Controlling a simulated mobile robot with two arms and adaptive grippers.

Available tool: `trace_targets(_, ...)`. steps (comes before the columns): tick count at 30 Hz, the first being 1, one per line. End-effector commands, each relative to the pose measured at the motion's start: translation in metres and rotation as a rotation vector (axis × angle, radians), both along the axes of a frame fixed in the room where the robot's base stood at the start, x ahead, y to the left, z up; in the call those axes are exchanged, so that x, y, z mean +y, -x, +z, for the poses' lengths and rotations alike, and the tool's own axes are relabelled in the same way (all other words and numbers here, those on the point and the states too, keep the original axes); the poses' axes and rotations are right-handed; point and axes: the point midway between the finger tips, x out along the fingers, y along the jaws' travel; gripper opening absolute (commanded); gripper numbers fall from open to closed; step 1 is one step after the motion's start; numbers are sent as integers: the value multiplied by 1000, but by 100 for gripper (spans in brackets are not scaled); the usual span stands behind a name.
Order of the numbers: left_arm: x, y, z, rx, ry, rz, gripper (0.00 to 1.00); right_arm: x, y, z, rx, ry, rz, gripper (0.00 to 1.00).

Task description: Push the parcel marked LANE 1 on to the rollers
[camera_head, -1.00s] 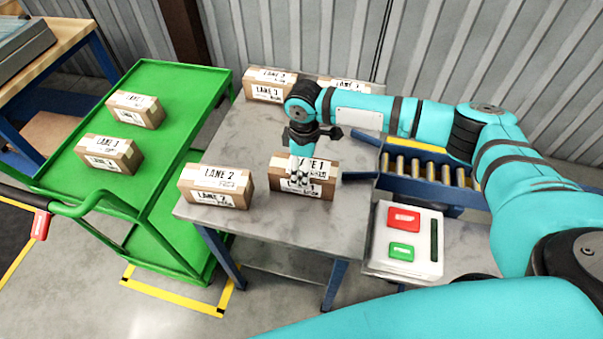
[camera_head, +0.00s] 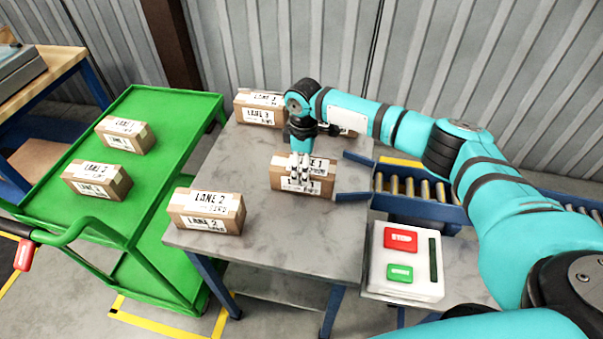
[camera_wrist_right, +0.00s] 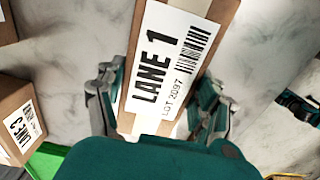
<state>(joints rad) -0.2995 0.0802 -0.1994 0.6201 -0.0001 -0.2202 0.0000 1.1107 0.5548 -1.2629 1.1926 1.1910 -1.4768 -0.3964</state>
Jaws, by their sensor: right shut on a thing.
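The LANE 1 parcel (camera_head: 321,179) is a brown carton with white labels, standing on the grey table (camera_head: 280,242) near its right edge. My right gripper (camera_head: 299,176) reaches down onto it from behind. In the right wrist view the label of the LANE 1 parcel (camera_wrist_right: 168,60) lies between the two fingers of my right gripper (camera_wrist_right: 155,112), which is shut on it. The rollers (camera_head: 410,185) are brass-coloured, in a blue frame to the right of the table, with guide rails at the entry. The parcel is on the table, apart from the rollers. My left gripper is not seen.
A LANE 2 parcel (camera_head: 207,210) stands at the table's front left. A LANE 3 parcel (camera_head: 260,108) stands at the back, with another carton partly behind my arm. A green cart (camera_head: 62,160) holds two cartons. A button box (camera_head: 405,262) sits front right.

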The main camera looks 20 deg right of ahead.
Motion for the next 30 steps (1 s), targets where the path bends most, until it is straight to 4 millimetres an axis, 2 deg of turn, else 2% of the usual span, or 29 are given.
trace_targets(16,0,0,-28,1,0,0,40,-24,-37,-2,-2,0,-16,51)
trace_targets(27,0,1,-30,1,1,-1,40,-28,-41,0,-1,-1,-15,51)
trace_targets(28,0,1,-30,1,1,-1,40,-28,-41,0,-1,-1,-15,70)
trace_targets(30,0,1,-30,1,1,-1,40,-28,-41,0,-1,-1,-15,79)
